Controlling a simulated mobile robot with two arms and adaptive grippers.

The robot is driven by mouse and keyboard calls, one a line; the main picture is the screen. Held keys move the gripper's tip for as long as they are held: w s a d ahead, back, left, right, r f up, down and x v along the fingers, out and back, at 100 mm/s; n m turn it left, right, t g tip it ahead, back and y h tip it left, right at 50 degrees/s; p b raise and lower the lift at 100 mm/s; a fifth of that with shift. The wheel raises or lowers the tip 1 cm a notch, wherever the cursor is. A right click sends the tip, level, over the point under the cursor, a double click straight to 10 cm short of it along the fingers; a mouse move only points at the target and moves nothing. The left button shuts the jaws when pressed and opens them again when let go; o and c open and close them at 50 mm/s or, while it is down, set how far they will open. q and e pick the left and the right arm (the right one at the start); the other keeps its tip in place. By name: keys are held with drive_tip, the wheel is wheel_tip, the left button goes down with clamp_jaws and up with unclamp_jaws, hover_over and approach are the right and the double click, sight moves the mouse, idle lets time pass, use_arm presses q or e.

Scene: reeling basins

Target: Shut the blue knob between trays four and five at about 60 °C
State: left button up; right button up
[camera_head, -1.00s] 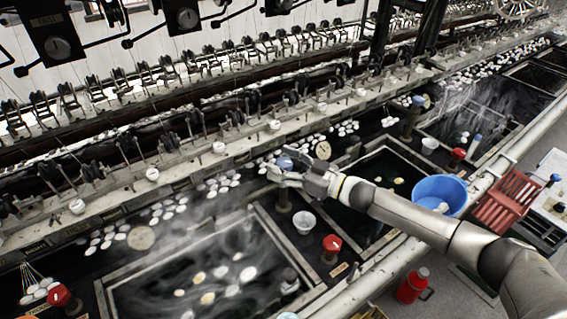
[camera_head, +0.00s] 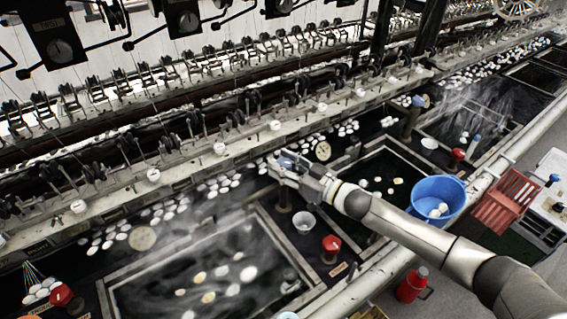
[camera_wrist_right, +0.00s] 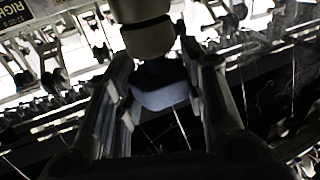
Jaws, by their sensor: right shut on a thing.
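The blue knob (camera_head: 285,162) tops a dark post between two basins, the steaming front-left tray (camera_head: 215,275) and the darker tray (camera_head: 385,175) to its right. My right gripper (camera_head: 281,171) is shut on the knob, and its fingers hide part of it. In the right wrist view the knob (camera_wrist_right: 160,92) sits between the two fingers (camera_wrist_right: 163,95), dark blue and partly shaded. A round dial (camera_head: 323,151) is just right of the knob; its reading is too small to tell. My left gripper is not in view.
A red knob (camera_head: 331,243) and a small white cup (camera_head: 303,222) stand close to the post. A blue basin (camera_head: 438,197) and a red crate (camera_head: 507,199) are at the right. White cocoons line the ledge behind. A red flask (camera_head: 412,286) is on the floor.

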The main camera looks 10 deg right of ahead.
drive_tip(key=m+t+h, duration=0.1)
drive_tip(key=h, duration=0.1)
drive_tip(key=m+t+h, duration=0.1)
drive_tip(key=m+h, duration=0.1)
drive_tip(key=shift+s+a+f+m+t+h+p, duration=0.1)
drive_tip(key=shift+m+t+h+p, duration=0.2)
drive_tip(key=shift+t+p, duration=0.1)
drive_tip(key=shift+m+t+h+b, duration=0.35)
drive_tip(key=shift+m+t+h, duration=0.25)
drive_tip(key=shift+m+h, duration=1)
drive_tip(key=shift+h, duration=1)
drive_tip(key=o, duration=1)
drive_tip(key=s, duration=0.4)
drive_tip(key=s+d, duration=0.1)
drive_tip(key=s, duration=0.6)
drive_tip(key=shift+s+d, duration=0.3)
drive_tip(key=shift+s, duration=0.1)
